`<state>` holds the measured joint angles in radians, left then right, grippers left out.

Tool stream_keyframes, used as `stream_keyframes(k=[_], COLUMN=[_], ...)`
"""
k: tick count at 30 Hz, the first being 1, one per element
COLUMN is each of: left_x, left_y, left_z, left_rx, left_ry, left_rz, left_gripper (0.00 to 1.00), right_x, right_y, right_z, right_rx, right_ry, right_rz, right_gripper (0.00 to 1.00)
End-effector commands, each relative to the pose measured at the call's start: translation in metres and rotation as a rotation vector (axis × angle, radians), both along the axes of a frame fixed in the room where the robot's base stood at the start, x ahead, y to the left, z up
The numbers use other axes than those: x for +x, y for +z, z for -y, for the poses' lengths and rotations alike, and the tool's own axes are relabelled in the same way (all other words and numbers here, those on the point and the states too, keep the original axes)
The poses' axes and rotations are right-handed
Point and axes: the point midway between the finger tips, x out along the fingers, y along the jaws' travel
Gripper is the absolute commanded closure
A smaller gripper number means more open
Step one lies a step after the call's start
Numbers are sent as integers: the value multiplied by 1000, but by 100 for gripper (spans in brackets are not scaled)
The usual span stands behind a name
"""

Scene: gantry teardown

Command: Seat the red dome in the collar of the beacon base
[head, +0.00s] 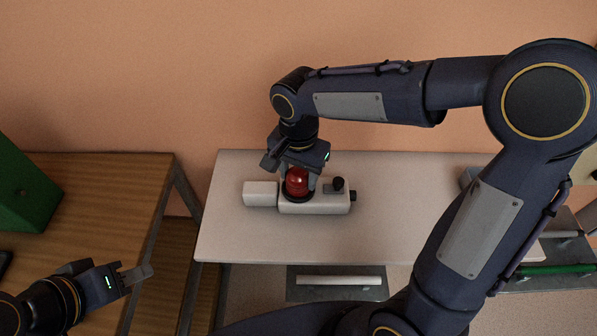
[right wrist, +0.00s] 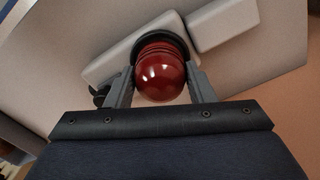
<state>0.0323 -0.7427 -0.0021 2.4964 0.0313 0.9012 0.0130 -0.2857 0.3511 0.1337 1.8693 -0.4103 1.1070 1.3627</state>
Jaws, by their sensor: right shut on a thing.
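The red dome (head: 297,181) is upright at the black collar (head: 297,196) of the white beacon base (head: 325,206) on the pale table. My right gripper (head: 298,178) reaches down from above and is shut on the dome. In the right wrist view the dome (right wrist: 160,75) sits between the two grey fingers, with the black collar (right wrist: 158,42) just beyond it. I cannot tell whether the dome is fully down in the collar. My left gripper (head: 134,274) is at the lower left, away from the base; its finger gap is not clear.
A white block (head: 260,193) stands at the base's left end. A green box (head: 22,185) is on the wooden table (head: 120,185) at left. The pale table (head: 235,240) is clear in front.

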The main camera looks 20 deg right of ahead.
Motion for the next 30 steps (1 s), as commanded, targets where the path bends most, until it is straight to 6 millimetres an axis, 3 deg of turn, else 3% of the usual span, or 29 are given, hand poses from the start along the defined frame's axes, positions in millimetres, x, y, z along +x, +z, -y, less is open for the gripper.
stream_keyframes(k=[17, 18, 23, 30], left_x=[0, 0, 0, 0], left_y=[-7, -6, -6, -6], left_z=[0, 0, 0, 0], left_rx=[0, 0, 0, 0], left_ry=[0, 0, 0, 0], left_rz=[0, 0, 0, 0], left_gripper=[64, 64, 64, 64], right_x=[0, 0, 0, 0], right_y=[-8, -7, -7, -7], right_z=[0, 0, 0, 0], right_rx=[0, 1, 0, 0], right_ry=[0, 0, 0, 0], right_rz=[0, 1, 0, 0], right_gripper=[74, 49, 28, 26])
